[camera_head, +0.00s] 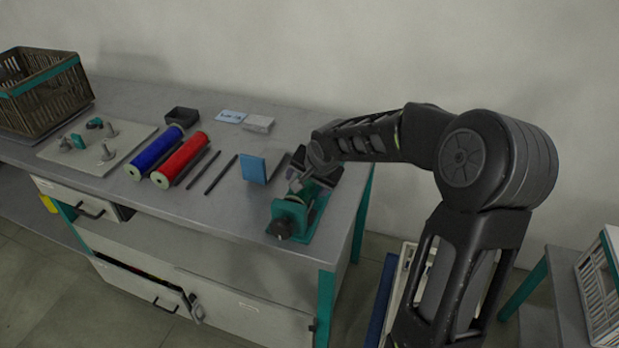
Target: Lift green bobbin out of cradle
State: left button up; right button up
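A green winding device (290,214) with a dark round knob on its front stands near the right end of the grey workbench. It seems to be the cradle. My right arm reaches in from the right, and its gripper (302,184) is right over the device, at its upper part. The fingertips are small and partly hidden, so I cannot tell whether they are open or hold anything. I cannot make out a separate green bobbin in the device. Two small teal pieces sit on the peg board at left. My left gripper is not in view.
On the workbench (225,205) lie a blue roll (155,152), a red roll (180,160), two dark rods and an upright blue block (254,169). The peg board (60,158) and a basket (45,92) are at left. A drawer (150,282) below is partly open.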

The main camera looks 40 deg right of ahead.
jog(key=shift+c, duration=0.3)
